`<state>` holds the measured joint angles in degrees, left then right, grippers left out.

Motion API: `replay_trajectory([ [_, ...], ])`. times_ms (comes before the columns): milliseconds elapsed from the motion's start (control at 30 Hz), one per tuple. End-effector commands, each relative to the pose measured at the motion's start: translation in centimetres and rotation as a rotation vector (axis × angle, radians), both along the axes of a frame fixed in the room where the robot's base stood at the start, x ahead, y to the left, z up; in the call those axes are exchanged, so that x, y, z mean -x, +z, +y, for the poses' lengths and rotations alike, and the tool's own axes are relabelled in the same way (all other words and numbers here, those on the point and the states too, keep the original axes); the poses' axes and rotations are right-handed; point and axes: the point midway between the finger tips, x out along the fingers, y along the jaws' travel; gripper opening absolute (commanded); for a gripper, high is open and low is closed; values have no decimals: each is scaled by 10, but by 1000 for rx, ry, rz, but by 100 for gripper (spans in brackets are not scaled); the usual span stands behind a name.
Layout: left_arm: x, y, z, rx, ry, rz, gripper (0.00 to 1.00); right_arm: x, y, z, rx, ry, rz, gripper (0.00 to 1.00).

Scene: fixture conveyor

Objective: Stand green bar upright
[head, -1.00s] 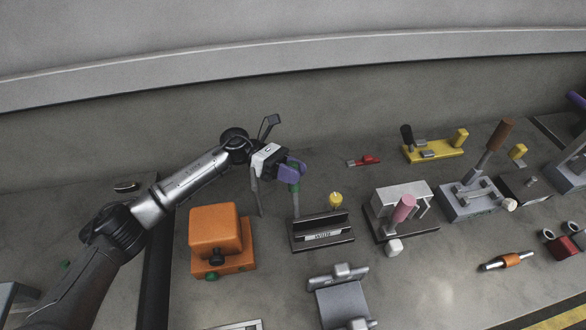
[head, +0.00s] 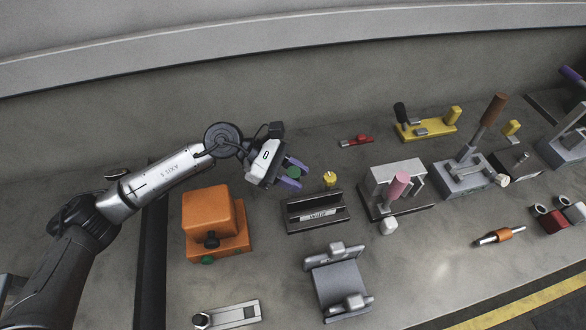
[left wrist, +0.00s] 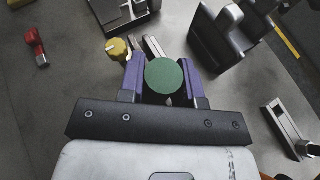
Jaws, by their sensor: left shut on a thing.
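The green bar (head: 293,172) is between the purple fingers of my left gripper (head: 297,175), which is shut on it. In the head view only a small green part shows, and its tilt is hard to tell. In the left wrist view the bar (left wrist: 165,76) shows as a round green end face between the two fingers (left wrist: 165,84); its length is hidden behind that face. The gripper is behind and left of the black slotted fixture (head: 316,215). My right gripper is out of view.
A yellow knob (head: 330,180) stands just behind the fixture. An orange block (head: 210,214) is to the left, a grey cradle (head: 340,285) in front. A grey frame with a pink cylinder (head: 399,185) is to the right. The table at front right has free room.

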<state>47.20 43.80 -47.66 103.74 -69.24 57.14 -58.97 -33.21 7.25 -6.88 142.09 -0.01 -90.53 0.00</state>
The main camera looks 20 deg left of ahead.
Motion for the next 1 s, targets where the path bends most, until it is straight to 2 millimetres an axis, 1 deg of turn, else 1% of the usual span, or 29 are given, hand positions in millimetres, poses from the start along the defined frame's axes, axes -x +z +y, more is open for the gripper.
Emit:
replay_trajectory([
  [533, 3, -1, -2, -16, 0, -20, 0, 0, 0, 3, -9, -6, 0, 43],
  [567, 3, -1, -2, -16, 0, -20, 32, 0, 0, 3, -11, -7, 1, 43],
  [800, 3, -1, -2, -16, 1, -20, 55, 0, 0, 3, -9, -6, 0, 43],
  [833, 3, -1, -2, -16, 1, -20, 57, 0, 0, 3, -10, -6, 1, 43],
  [1000, 3, -1, -2, -15, 0, -21, 57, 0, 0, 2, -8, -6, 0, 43],
])
